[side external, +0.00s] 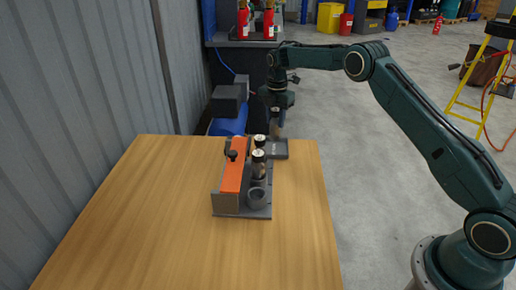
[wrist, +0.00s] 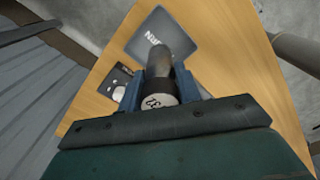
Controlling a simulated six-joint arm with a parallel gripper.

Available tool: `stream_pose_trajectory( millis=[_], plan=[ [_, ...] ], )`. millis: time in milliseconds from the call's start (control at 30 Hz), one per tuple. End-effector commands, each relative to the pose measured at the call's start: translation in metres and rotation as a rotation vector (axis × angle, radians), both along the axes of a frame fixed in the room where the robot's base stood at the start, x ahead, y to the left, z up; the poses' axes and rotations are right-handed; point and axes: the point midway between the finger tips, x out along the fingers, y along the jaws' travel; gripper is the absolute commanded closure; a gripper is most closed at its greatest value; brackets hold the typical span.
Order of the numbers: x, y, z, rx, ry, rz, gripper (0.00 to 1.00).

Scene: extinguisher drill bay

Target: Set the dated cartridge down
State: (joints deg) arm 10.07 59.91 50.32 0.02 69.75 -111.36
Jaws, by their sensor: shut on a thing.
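My gripper (side external: 277,112) is shut on a cartridge (wrist: 158,97), which has a grey body and a pale end with dark numerals, only partly readable. In the side view this cartridge (side external: 278,129) hangs upright over the back part of a dark grey pad (side external: 279,153). I cannot tell whether its lower end touches the pad. In the wrist view the pad (wrist: 150,28) shows lettering ending in "RN", and the blue fingers (wrist: 160,92) clasp the cartridge.
A grey rack with an orange bar (side external: 235,165) stands left of the pad. Two pale-topped cartridges (side external: 259,166) stand in it, and its front socket (side external: 257,196) looks empty. The wooden table (side external: 150,220) is bare at left and front. A corrugated wall (side external: 70,100) borders the left.

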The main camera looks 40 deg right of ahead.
Motion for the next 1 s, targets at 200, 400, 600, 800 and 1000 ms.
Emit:
stream_pose_trajectory(
  millis=[200, 400, 600, 800, 1000],
  plan=[
    [0.000, 0.000, -0.030, 0.001, 0.002, 0.000, 0.99],
    [0.000, 0.000, -0.043, 0.000, -0.001, 0.000, 0.99],
    [0.000, 0.000, -0.043, -0.001, -0.001, 0.000, 0.99],
    [0.000, 0.000, -0.046, 0.000, -0.001, 0.000, 0.99],
    [0.000, 0.000, -0.047, 0.000, 0.001, 0.000, 0.45]
  ],
)
